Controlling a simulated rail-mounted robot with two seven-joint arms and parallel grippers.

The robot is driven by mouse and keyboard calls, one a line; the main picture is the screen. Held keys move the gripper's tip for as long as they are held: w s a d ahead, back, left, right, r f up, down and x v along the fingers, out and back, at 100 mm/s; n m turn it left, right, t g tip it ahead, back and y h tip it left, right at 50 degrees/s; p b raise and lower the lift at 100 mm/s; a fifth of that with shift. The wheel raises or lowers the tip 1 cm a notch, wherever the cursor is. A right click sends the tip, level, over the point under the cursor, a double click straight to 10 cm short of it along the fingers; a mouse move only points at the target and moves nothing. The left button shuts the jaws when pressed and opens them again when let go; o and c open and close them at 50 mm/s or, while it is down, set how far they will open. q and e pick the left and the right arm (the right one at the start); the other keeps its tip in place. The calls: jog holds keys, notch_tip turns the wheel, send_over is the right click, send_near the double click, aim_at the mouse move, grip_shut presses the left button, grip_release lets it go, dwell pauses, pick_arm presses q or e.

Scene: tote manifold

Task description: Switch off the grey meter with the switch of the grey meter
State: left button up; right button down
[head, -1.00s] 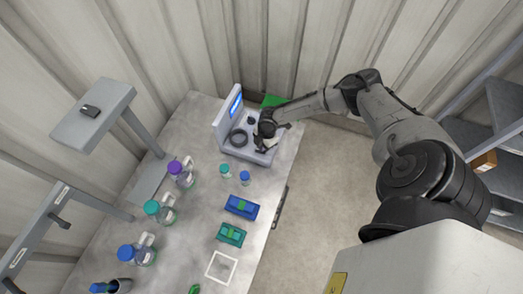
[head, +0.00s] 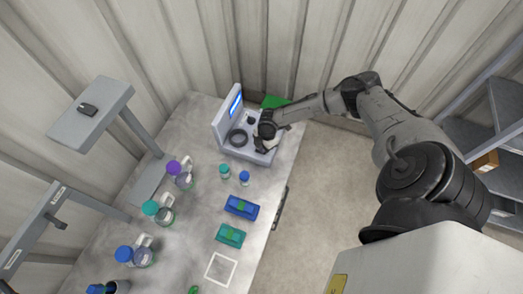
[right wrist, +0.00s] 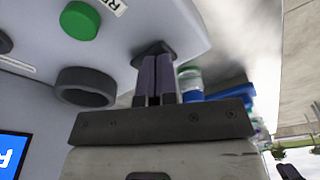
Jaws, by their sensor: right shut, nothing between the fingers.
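The grey meter (head: 223,127) stands at the far end of the table, with a lit blue screen (head: 236,104) on its upright back. In the right wrist view, its pale face shows a round green button (right wrist: 80,20), a dark ring (right wrist: 85,87), part of the lit screen (right wrist: 10,152) and a small dark switch-like part (right wrist: 150,49). My right gripper (right wrist: 156,62) is shut and empty, its fingertips at that dark part. I cannot tell whether they touch it. In the head view, my right gripper (head: 262,148) is over the meter's front right. My left gripper is not in view.
Two small bottles (head: 244,178) and blue and green racks (head: 241,207) stand in front of the meter. Several larger capped bottles (head: 158,212) line the table's left side. A green item (head: 273,101) lies behind the meter. Bare table surrounds a white square outline (head: 221,268).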

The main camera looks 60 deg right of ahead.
jog(key=shift+f, duration=0.15)
jog(key=shift+r+p, duration=0.3)
jog(key=shift+r, duration=0.15)
notch_tip(320, 180, up, 6)
jog(key=p, duration=0.5)
jog(key=shift+r, duration=0.1)
dwell(0.4)
